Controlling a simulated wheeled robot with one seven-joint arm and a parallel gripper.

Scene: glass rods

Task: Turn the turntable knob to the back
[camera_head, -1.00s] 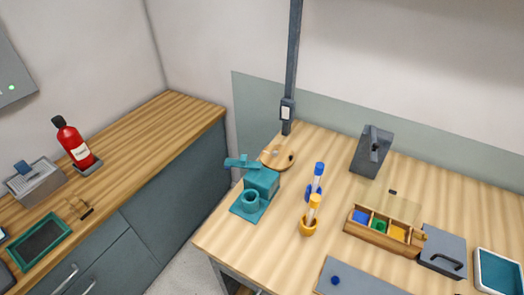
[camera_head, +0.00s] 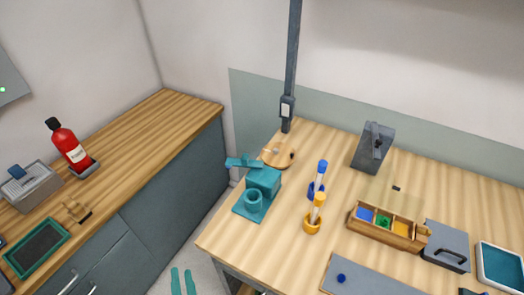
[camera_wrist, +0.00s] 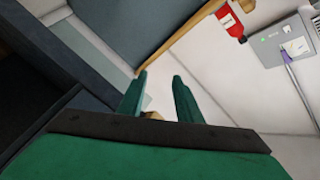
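The turntable (camera_head: 275,158) is a round wooden disc at the back left of the right-hand bench, behind the teal device. Its small dark knob (camera_head: 292,156) is on the right side of the disc in the head view. The teal device hides part of the disc's near left edge. My gripper (camera_head: 182,274) shows as two teal fingertips at the bottom edge of the head view, low over the floor gap and well away from the turntable. In the wrist view my gripper (camera_wrist: 160,78) is open with nothing between the fingers. The turntable is not in the wrist view.
The teal device (camera_head: 262,182) stands in front of the turntable. Blue (camera_head: 318,180) and yellow (camera_head: 314,217) holders with rods stand to its right. A grey post (camera_head: 290,70) rises behind. A fire extinguisher (camera_head: 70,148) stands on the left counter.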

